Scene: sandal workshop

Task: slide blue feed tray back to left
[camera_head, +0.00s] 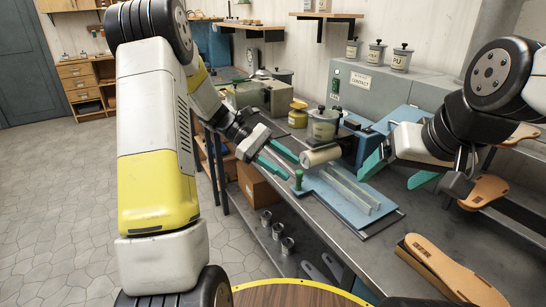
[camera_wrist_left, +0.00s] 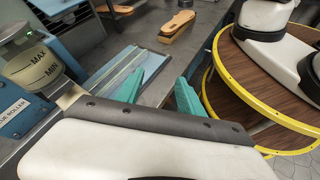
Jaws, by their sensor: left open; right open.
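The blue feed tray (camera_head: 345,205) lies flat on the grey bench, with pale raised rails along it and an upright green knob (camera_head: 298,181) at its left end. It also shows in the left wrist view (camera_wrist_left: 112,76), beyond my fingers. My left gripper (camera_head: 292,168) is open and empty, its green fingertips just above and beside the knob. In the left wrist view my left gripper (camera_wrist_left: 157,84) has its fingers apart, and I cannot make out the knob there. My right gripper (camera_head: 386,183) is open and empty, above the right side of the tray.
The glue roller (camera_head: 320,155) and its pot (camera_head: 324,125) stand close behind the tray. A grey machine marked CONTACT (camera_head: 370,90) is at the back. A brown sandal sole (camera_head: 455,272) lies at the front right. Bare bench (camera_head: 330,235) shows along the front edge.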

